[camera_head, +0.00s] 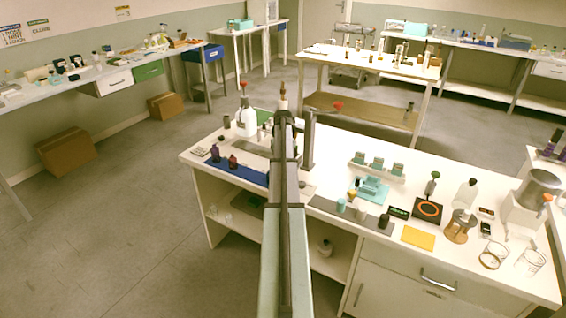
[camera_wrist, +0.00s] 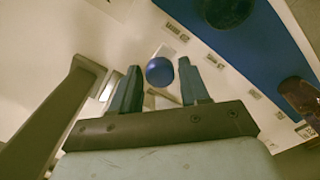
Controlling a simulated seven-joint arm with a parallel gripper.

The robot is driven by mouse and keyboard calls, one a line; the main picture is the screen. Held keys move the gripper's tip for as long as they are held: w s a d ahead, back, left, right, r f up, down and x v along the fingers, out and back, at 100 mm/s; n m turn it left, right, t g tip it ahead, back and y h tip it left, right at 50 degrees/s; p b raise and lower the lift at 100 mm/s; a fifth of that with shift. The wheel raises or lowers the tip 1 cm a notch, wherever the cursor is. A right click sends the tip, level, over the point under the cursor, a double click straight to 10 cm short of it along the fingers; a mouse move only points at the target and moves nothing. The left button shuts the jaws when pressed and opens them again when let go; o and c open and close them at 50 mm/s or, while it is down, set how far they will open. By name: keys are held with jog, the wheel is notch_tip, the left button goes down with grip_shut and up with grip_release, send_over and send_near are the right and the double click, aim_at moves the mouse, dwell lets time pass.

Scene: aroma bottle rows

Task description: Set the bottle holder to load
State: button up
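In the wrist view my gripper (camera_wrist: 160,85) is open. Its two dark teal fingers stand apart, with a round blue knob (camera_wrist: 160,71) in the gap between their tips. I cannot tell whether either finger touches it. Small white labels lie on the pale surface around the knob, too blurred to read. No part is clearly identifiable as the bottle holder. In the head view my arm hides the gripper and the knob. A blue strip (camera_head: 252,175) carries a dark blue bottle (camera_head: 215,153) and a dark red bottle (camera_head: 232,161); the strip also shows in the wrist view (camera_wrist: 262,40).
A dark upright post (camera_head: 308,140) stands right of my arm; it is close at left in the wrist view (camera_wrist: 50,115). A white bottle (camera_head: 246,120) stands behind the strip.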

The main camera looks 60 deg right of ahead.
grip_shut()
jog(key=shift+w, duration=0.1)
dwell(0.3)
jog(key=w, duration=1.8)
jog(key=shift+s, duration=0.1)
jog(key=shift+o, duration=1.5)
grip_release()
jog(key=shift+r, duration=0.1)
notch_tip(320, 180, up, 14)
jog(key=shift+f, duration=0.2)
